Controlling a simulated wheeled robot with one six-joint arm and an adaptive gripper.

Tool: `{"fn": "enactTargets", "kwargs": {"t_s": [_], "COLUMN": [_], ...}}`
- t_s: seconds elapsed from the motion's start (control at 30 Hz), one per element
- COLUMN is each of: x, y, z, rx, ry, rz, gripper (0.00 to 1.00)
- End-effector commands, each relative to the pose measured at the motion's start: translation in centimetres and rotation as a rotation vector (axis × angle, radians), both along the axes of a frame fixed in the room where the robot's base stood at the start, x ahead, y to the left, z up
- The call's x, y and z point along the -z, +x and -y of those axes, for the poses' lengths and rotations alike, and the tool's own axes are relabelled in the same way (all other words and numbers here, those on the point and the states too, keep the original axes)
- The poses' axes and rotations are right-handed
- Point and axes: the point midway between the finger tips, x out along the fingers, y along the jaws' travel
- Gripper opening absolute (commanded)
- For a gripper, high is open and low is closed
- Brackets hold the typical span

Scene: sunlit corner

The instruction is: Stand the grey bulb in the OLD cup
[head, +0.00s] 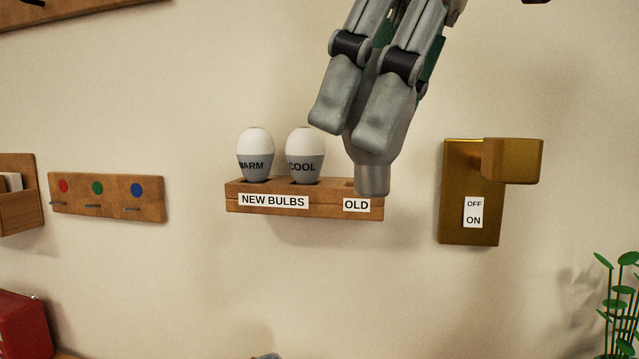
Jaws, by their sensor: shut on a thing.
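My gripper (345,127) is at the top centre, its fingers pointing down, shut on the grey bulb (371,172). The bulb's upper part is partly hidden behind the fingers. Its narrow lower end points down, slightly tilted, in front of or at the OLD cup (350,183) at the right end of the wooden rack (322,206). The bulb's end covers most of that cup, so I cannot tell whether it is inside.
Two white-and-grey bulbs, WARM (255,155) and COOL (305,155), stand in the rack to the left, above the NEW BULBS label. A brass lever switch (470,200) marked OFF and ON is on the wall to the right. A peg board (107,197) hangs left.

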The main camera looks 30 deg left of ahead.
Motion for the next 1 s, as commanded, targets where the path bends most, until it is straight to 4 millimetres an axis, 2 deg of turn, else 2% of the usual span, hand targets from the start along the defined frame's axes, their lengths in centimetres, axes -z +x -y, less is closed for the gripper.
{"fn": "enactTargets", "kwargs": {"t_s": [0.1, 0.27, 0.7, 0.83, 1.0], "x": [1.5, 1.2, 1.2, 1.2, 1.3], "y": [0.3, 1.8, 13.8, 16.3, 17.5], "z": [-0.8, -2.2, -6.0, -6.7, -7.1], "rx": [0.04, 0.082, 0.086, 0.083, 0.079], "ry": [-0.001, 0.0, 0.0, 0.001, 0.0], "rz": [0.0, 0.001, -0.001, -0.001, 0.0], "gripper": [0.24, 0.24, 0.24, 0.24, 0.24]}}
